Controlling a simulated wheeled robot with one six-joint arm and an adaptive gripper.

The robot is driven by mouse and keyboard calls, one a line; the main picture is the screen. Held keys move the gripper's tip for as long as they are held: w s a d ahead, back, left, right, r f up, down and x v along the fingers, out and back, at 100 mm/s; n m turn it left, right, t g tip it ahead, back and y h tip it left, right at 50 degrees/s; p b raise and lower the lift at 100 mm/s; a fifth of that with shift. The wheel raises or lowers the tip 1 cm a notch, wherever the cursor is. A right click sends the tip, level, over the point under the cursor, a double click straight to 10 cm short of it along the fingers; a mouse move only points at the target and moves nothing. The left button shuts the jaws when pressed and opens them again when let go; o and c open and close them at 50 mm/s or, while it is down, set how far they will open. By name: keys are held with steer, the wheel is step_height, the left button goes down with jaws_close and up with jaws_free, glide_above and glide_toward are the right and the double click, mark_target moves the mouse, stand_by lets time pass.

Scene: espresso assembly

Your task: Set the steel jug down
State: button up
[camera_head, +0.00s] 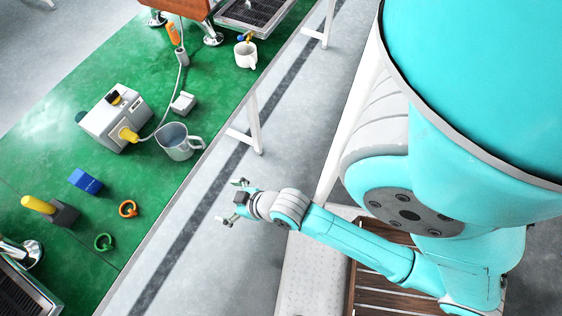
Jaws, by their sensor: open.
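The steel jug (179,141) stands upright on the green table top (146,184), near its right edge.
A grey box (113,117) with a yellow plug (128,135) and cable stands left of the jug. A white cup (245,55), blue block (85,181), orange ring (128,209), green ring (103,242) and yellow-handled tool (40,205) are on the table.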

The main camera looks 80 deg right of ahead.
steer(key=s+a+r+t, duration=0.2)
steer(key=s+a+r, duration=0.1)
steer(key=s+r, duration=0.3)
steer(key=s+a+r+n+t+y, duration=0.1)
steer(key=s+a+r+t, duration=0.1)
steer(key=s+r, duration=0.5)
steer(key=s+a, duration=0.1)
steer(key=s, duration=0.2)
steer(key=shift+y, duration=0.3)
